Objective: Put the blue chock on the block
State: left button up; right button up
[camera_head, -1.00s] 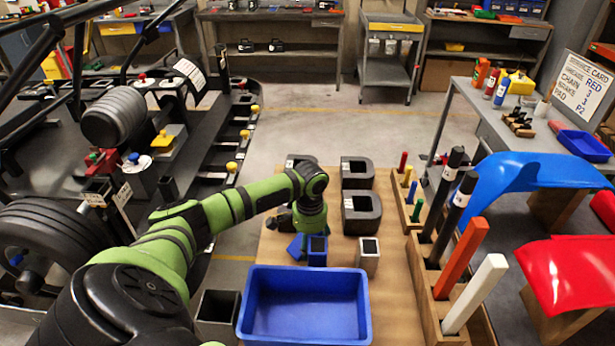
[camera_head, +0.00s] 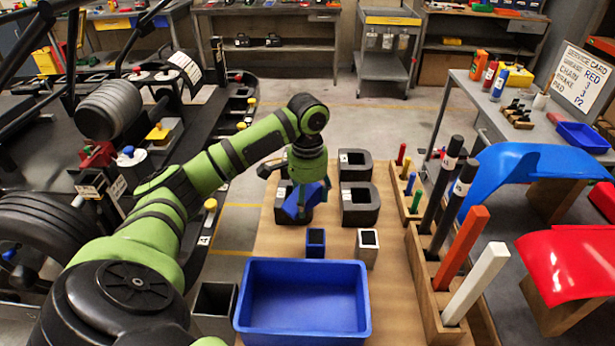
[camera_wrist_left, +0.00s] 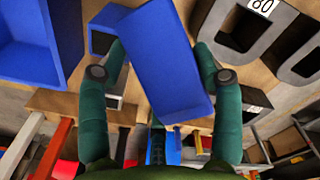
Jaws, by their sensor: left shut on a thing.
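My left gripper (camera_head: 305,190) is shut on the blue chock (camera_head: 316,197) and holds it tilted above the wooden board (camera_head: 262,238). In the left wrist view the chock (camera_wrist_left: 165,65) is a slanted blue slab between the two green fingers of the gripper (camera_wrist_left: 160,58). Dark D-shaped blocks stand on the board: one at the back (camera_head: 354,166), one nearer (camera_head: 360,206), and one partly hidden behind my gripper (camera_head: 284,211). I cannot tell which is the task's block. My right gripper is not in view.
A small blue box (camera_head: 316,246) and a pale box (camera_head: 367,250), both dark-topped, stand before the gripper. A large blue bin (camera_head: 303,338) is nearer. A wooden rack (camera_head: 430,300) with several coloured bars stands to the right.

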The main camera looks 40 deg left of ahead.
aim_at(308, 193)
pick_arm(q)
notch_tip(308, 193, up, 5)
jog(key=s+d, duration=0.4)
jog(key=d, duration=0.6)
jog(key=s+d+f+n, duration=0.1)
jog(key=s+d, duration=0.2)
jog(key=d, duration=0.8)
jog(key=shift+s+f, duration=0.2)
jog(key=shift+s, duration=0.2)
